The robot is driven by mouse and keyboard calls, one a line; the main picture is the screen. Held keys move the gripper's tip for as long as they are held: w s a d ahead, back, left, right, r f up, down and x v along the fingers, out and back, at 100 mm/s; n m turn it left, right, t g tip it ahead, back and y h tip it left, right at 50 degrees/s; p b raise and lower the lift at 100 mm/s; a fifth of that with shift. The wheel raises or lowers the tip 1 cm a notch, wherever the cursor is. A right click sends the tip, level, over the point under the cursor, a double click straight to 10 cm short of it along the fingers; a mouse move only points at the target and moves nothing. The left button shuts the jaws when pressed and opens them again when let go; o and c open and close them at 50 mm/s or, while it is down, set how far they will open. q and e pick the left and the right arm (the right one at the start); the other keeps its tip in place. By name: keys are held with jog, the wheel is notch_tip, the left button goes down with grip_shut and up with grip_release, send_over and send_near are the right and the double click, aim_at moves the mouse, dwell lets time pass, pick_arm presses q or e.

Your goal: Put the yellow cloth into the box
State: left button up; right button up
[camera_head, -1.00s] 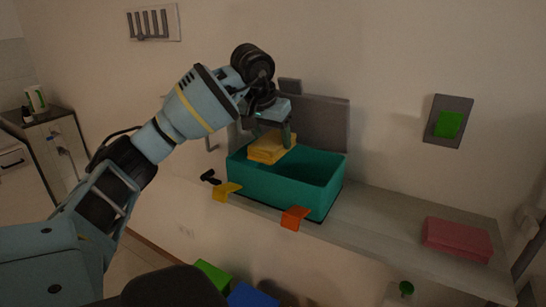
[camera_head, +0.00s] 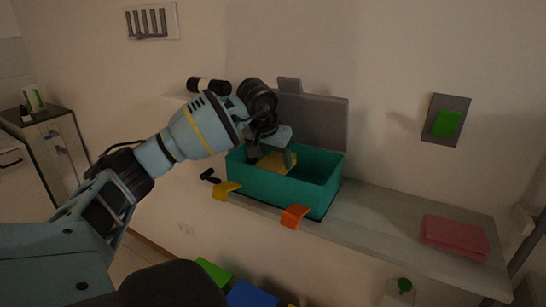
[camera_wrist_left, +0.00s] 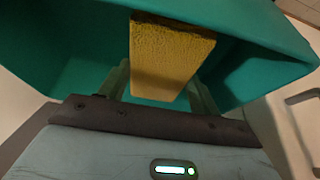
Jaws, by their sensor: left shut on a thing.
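The teal open-topped box (camera_head: 309,190) stands on the shelf below the wall. The yellow cloth (camera_head: 277,162), a folded block, is inside the box's opening towards its left side, partly hidden by the front wall. My left gripper (camera_head: 272,160) reaches down into the box and is shut on the cloth. In the left wrist view the cloth (camera_wrist_left: 168,60) sits between the fingers, with the teal box walls (camera_wrist_left: 255,75) around it. Whether the cloth touches the box floor I cannot tell. My right gripper is not in view.
A folded red cloth (camera_head: 454,236) lies on the shelf (camera_head: 375,215) at the right. Yellow (camera_head: 227,190) and orange (camera_head: 295,216) clips sit on the shelf's front edge. A grey panel (camera_head: 315,122) stands behind the box. The shelf between box and red cloth is clear.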

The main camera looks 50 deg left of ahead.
pick_arm(q)
jog(key=shift+f, duration=0.65)
jog(key=o, duration=1)
jog(key=shift+r, duration=0.55)
jog(key=v, duration=1.2)
jog(key=shift+p, duration=0.3)
jog(key=shift+w+r, duration=0.1)
